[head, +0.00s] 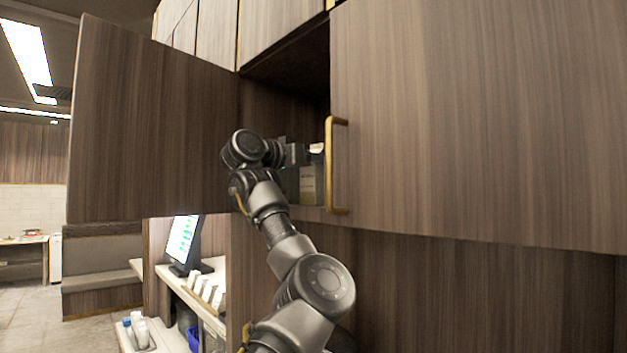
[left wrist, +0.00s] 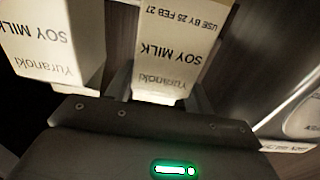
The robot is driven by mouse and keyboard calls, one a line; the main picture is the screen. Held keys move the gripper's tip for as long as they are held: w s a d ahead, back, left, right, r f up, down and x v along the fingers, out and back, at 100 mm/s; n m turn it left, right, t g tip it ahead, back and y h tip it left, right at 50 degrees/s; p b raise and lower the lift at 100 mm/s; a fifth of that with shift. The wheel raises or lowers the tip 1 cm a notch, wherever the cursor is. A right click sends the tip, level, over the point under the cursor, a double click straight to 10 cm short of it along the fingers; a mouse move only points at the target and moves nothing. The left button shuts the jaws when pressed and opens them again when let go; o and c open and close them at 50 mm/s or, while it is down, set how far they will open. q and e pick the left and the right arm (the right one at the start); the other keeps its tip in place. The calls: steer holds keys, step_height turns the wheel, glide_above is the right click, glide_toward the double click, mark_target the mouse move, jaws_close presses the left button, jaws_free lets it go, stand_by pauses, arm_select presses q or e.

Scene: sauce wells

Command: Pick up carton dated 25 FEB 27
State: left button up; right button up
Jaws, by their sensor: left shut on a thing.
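My left gripper (head: 298,154) reaches into an open wall cupboard in the head view. In the left wrist view the left gripper (left wrist: 158,88) is shut on a white soy milk carton (left wrist: 175,42). Its print shows upside down and reads "USE BY 25 FEB 27", "SOY MILK", "Yuranoki". A second Yuranoki soy milk carton (left wrist: 52,45) stands to its left in that view; no date shows on it. In the head view, a pale carton (head: 308,185) shows below the gripper inside the cupboard, partly hidden by my arm. My right gripper is out of view.
The open cupboard door (head: 145,120) stands to the left of my arm. A closed door (head: 470,120) with a brass handle (head: 332,165) bounds the opening at the right. Below are a counter and a screen (head: 182,240). A pale item (left wrist: 303,118) is at the wrist view's right.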

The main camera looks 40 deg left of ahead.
arm_select(q)
steer(key=shift+w+f, duration=0.15)
steer(key=shift+f, duration=0.1)
steer(key=shift+c, duration=0.5)
steer(key=shift+r, duration=0.1)
steer(key=shift+w+r+b, duration=0.15)
steer(key=shift+r+b, duration=0.4)
steer(key=shift+b, duration=0.1)
steer(key=s+a+r+b, duration=0.3)
steer(key=s+a+r, duration=0.1)
steer(key=s+r, duration=0.8)
steer(key=shift+s, duration=0.85)
